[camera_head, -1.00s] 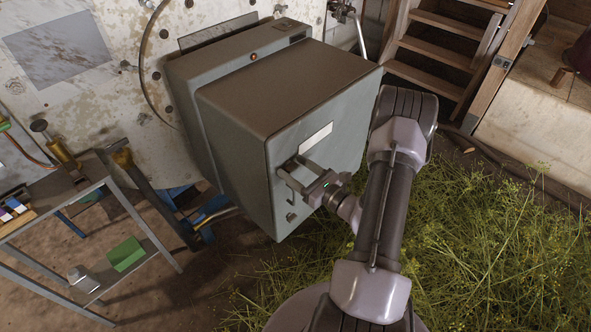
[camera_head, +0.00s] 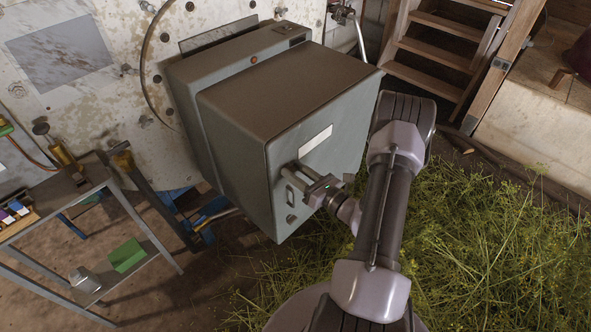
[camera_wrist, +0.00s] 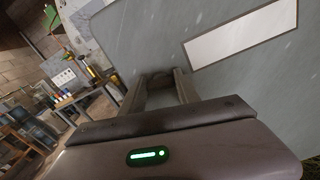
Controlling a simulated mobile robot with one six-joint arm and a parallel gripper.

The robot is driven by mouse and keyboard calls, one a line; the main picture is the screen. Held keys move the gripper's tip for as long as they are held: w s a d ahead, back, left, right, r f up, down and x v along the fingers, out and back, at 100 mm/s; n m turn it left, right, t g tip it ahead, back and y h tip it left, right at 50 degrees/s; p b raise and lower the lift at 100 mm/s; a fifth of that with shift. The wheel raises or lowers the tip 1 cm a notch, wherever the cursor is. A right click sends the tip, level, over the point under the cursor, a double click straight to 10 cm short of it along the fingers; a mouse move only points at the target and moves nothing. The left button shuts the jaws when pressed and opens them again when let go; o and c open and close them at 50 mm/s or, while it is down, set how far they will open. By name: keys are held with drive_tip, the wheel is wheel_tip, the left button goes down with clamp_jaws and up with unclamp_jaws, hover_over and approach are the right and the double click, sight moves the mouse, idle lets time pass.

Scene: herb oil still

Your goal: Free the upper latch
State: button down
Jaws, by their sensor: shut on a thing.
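The grey metal cabinet (camera_head: 285,110) hangs on the pale drum, its front door face (camera_head: 345,135) turned toward my arm. My gripper (camera_head: 292,172) is at the left edge of that face, below the white label. In the wrist view my gripper (camera_wrist: 157,86) has its two fingers on either side of a small grey piece, the upper latch (camera_wrist: 156,77). It is shut on this latch, which the fingers mostly hide in the head view. Below it on the door edge are a small plate (camera_head: 290,196) and a lower round latch (camera_head: 291,217), both untouched.
A white label (camera_head: 316,139) is on the door. A metal shelf table (camera_head: 60,205) with a green block (camera_head: 126,254) stands at the left. Cut herbs (camera_head: 490,230) cover the floor at the right, and wooden steps (camera_head: 435,45) rise behind.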

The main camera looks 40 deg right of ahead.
drive_tip(key=m+p, duration=0.1)
drive_tip(key=m, duration=0.2)
drive_tip(key=shift+d+r+m+p, duration=0.1)
drive_tip(key=shift+m+p, duration=0.2)
drive_tip(key=shift+m, duration=0.1)
drive_tip(key=m+p, duration=0.1)
drive_tip(key=m, duration=0.3)
drive_tip(key=shift+p, duration=0.35)
drive_tip(key=m, duration=0.2)
drive_tip(key=m+p, duration=0.1)
drive_tip(key=m, duration=0.1)
drive_tip(key=shift+d+f, duration=0.1)
drive_tip(key=shift+f, duration=0.1)
drive_tip(key=shift+f+m+p, duration=0.15)
drive_tip(key=shift+m+p, duration=0.25)
drive_tip(key=shift+m, duration=1.8)
drive_tip(key=c, duration=0.9)
unclamp_jaws()
